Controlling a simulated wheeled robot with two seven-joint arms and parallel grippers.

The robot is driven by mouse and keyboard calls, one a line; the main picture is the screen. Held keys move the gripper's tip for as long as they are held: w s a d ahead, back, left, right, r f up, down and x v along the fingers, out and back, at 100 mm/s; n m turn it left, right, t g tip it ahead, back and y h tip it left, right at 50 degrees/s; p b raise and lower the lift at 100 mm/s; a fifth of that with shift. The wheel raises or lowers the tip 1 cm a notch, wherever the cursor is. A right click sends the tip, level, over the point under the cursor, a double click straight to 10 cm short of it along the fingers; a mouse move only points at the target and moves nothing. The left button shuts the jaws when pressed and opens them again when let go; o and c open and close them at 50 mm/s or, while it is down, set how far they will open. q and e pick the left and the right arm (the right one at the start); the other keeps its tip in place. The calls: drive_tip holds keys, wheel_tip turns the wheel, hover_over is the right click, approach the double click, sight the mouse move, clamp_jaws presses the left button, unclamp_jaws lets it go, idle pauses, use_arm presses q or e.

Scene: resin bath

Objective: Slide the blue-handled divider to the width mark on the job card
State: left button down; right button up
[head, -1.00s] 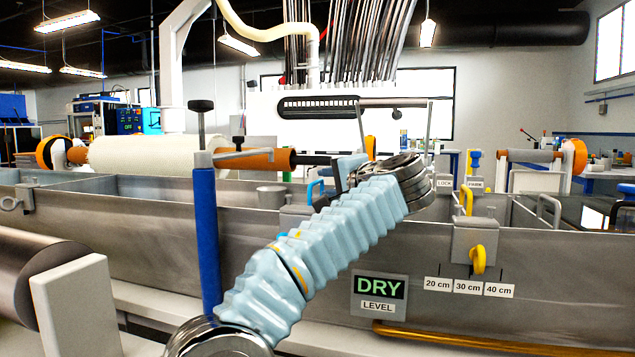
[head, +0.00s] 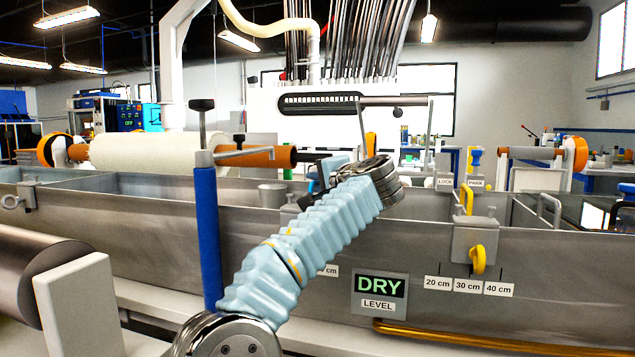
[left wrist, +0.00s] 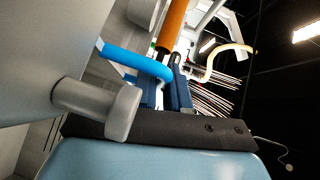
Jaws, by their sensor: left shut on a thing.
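The divider's blue handle (head: 311,186) shows as a small piece beside my left gripper (head: 322,172) at the tank's near wall. It is clearer in the left wrist view as a bent blue bar (left wrist: 130,60). Its end is at the dark fingers of my left gripper (left wrist: 172,92), which is shut on it. My sleeved left arm hides most of the divider and the wall below it. A partly covered "cm" label (head: 329,271) shows beside the arm. I cannot make out a job card. My right gripper is not in view.
A blue post (head: 207,235) stands left of my arm. A DRY LEVEL sign (head: 379,295) is on the tank wall (head: 580,270).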

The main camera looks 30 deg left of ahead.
use_arm(q)
drive_tip(key=shift+a, duration=0.1)
drive_tip(key=a, duration=0.2)
drive_tip(key=s+a, duration=0.1)
drive_tip(key=a, duration=0.2)
drive_tip(key=shift+s, duration=0.15)
drive_tip(key=c, duration=1.3)
unclamp_jaws()
drive_tip(key=shift+a, duration=0.15)
drive_tip(key=shift+o, duration=0.2)
drive_tip(key=b+v, duration=0.1)
drive_tip(key=v, duration=1.3)
